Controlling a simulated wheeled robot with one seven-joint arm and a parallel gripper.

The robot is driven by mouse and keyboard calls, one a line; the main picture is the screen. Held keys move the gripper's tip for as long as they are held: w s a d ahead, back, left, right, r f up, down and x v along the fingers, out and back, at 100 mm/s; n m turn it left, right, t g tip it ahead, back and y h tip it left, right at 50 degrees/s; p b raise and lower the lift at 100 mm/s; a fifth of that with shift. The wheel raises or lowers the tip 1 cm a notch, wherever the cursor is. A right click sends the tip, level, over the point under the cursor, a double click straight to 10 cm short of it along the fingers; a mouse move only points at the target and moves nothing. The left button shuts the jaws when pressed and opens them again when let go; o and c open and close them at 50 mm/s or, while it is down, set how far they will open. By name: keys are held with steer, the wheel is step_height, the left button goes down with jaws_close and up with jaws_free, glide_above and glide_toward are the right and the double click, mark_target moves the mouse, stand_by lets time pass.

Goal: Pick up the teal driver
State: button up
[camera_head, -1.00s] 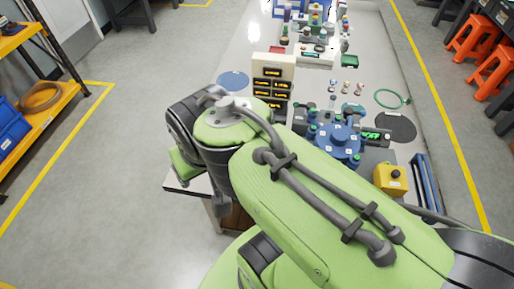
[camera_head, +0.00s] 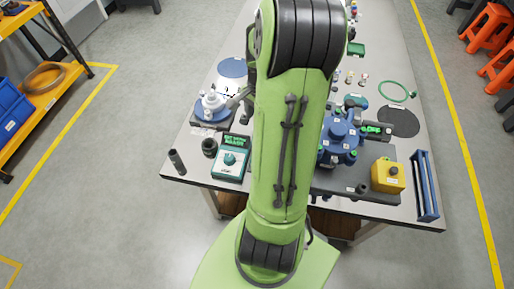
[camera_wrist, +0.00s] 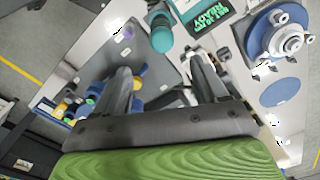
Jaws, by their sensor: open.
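A teal, rounded, handle-like object (camera_wrist: 161,38), which looks like the teal driver, shows at the top middle of the wrist view. It lies beyond the fingertips and between their lines, not touching them. My gripper (camera_wrist: 158,80) is open with nothing visible held between its two dark fingers. In the head view my arm covers the middle of the table. It hides my gripper and I cannot make out the driver there.
A teal box with a knob and a green READY display (camera_head: 231,157) stands left of my arm. Behind it is a blue-and-white flange unit (camera_head: 211,108). A dark cylinder (camera_head: 177,161) is near the left edge. The blue fixture (camera_head: 340,139) and yellow button box (camera_head: 387,175) are right.

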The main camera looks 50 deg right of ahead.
steer(key=f+b, duration=0.1)
steer(key=f, duration=0.4)
steer(key=f+b, duration=0.1)
steer(key=f, duration=0.4)
steer(key=f+b, duration=0.1)
steer(key=f, duration=0.4)
steer(key=shift+w+a, duration=0.25)
steer(key=shift+w, duration=0.05)
steer(key=shift+r, duration=0.1)
steer(key=c, duration=1.2)
step_height(320, 180, up, 10)
steer(key=shift+r+p, duration=0.1)
steer(key=shift+p, duration=1)
jaws_close()
